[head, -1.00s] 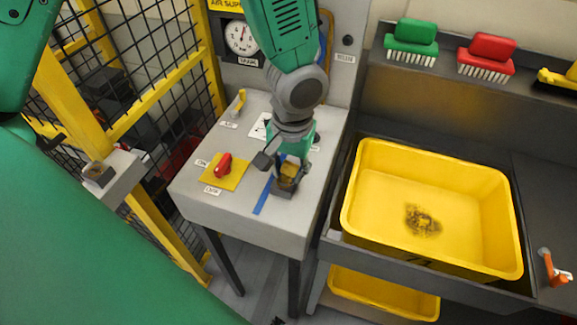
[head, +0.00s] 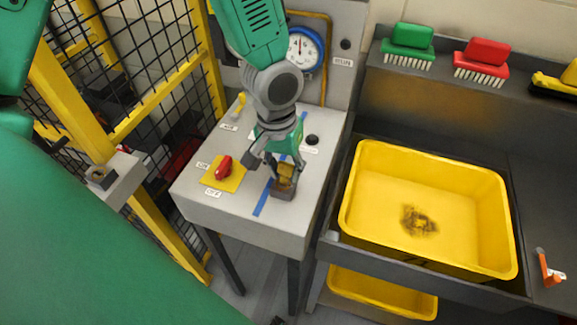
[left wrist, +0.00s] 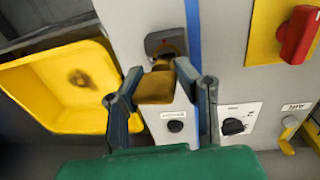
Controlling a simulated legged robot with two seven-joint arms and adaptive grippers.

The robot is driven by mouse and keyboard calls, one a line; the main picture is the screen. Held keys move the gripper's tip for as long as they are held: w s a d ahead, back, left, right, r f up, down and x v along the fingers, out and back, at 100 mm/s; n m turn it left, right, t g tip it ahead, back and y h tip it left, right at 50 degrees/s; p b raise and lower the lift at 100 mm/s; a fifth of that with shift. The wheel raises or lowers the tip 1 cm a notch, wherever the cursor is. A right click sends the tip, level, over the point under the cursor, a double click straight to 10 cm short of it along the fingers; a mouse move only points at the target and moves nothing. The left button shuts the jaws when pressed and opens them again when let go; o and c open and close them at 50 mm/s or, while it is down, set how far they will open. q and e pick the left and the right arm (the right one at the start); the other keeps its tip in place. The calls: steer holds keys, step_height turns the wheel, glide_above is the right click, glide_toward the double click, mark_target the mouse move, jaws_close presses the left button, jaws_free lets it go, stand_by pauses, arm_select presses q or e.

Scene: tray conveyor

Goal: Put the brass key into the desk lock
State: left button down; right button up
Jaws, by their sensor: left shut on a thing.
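The brass key (left wrist: 155,88) shows as a broad yellow-brown piece between the fingers of my left gripper (head: 283,172). My left gripper is shut on it, and it also shows in the left wrist view (left wrist: 160,98). The desk lock (head: 284,193) is a small dark grey block on the grey desk top; it also shows in the left wrist view (left wrist: 165,40), just beyond the key. The key's far end meets the lock's face; how deep it sits is hidden. My right gripper is not in view.
A red switch (head: 223,167) on a yellow plate, a blue tape strip (head: 262,200) and a black knob (head: 312,140) are on the desk top (head: 250,225). A yellow bin (head: 375,200) stands right. A yellow mesh fence (head: 140,115) stands left.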

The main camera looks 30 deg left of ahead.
arm_select(q)
steer(key=shift+a+h, duration=0.35)
steer(key=shift+h, duration=0.25)
steer(key=shift+d, duration=0.15)
steer(key=shift+a+p, duration=0.2)
steer(key=shift+p, duration=0.3)
steer(key=shift+d, duration=0.15)
stand_by(0.4)
steer(key=shift+f+b, duration=0.3)
steer(key=shift+f, duration=0.85)
steer(key=c, duration=1.1)
jaws_free()
steer(key=shift+c, duration=0.2)
